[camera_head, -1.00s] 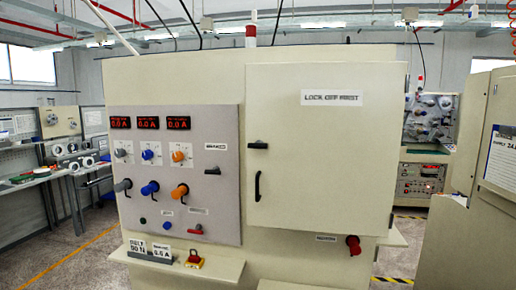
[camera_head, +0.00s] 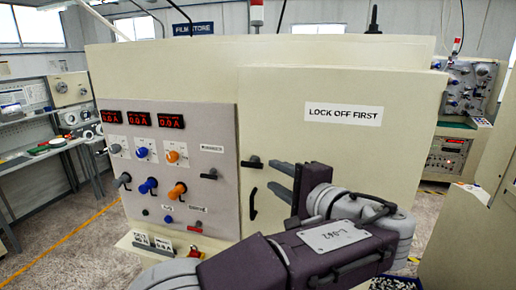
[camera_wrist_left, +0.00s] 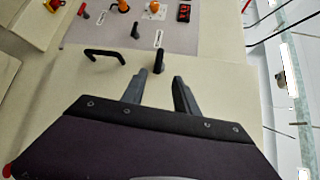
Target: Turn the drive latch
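A small black latch (camera_head: 252,162) sits at the left edge of the large cream cabinet door (camera_head: 340,170). A curved black pull handle (camera_head: 253,203) is below it. In the left wrist view the latch (camera_wrist_left: 160,62) lies just beyond the fingertips, roughly between them, and the handle (camera_wrist_left: 104,54) is to its left. My left gripper (camera_head: 270,177) is open and empty, its two dark fingers apart and pointing at the latch. I see no clear contact with the latch. My right gripper is in neither view.
The grey control panel (camera_head: 225,190) left of the door carries a black lever (camera_head: 210,174), a red lever (camera_head: 195,228), coloured knobs and red displays. A label (camera_head: 343,113) on the door reads "LOCK OFF FIRST". A ledge (camera_head: 125,240) juts out below the panel.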

